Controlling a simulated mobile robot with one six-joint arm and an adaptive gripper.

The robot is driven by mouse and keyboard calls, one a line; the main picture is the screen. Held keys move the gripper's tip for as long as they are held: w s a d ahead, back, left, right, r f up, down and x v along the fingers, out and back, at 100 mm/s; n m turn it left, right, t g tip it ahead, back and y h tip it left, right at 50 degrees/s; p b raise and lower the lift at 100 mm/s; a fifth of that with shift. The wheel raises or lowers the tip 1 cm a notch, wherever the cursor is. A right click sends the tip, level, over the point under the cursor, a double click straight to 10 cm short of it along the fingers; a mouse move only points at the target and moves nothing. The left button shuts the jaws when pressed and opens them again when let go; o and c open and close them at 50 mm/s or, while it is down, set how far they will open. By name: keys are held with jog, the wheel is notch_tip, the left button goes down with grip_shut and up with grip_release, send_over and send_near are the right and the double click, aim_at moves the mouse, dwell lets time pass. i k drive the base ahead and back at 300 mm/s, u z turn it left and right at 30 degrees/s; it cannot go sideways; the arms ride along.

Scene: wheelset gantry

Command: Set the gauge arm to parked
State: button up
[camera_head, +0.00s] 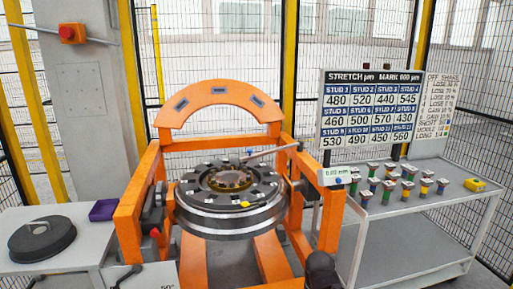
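A thin light-grey bar (272,152), which looks like the gauge arm, reaches from the right post of the orange gantry over the back right of the wheelset (232,200). Its left end is above the wheel's rim; I cannot tell if it touches. A small white readout (338,176) marked in mm sits on the right side of the gantry. The wheelset lies flat in the orange frame (128,218), with a yellow mark on its front rim. No gripper fingers show. A dark rounded part at the bottom edge may be mine.
A left table holds a dark round lid (42,240) and a purple tray (104,210). An orange arch (218,100) stands behind the wheelset.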

aim_at(300, 143)
jog(key=i, duration=1.3)
jog(key=u, duration=0.35)
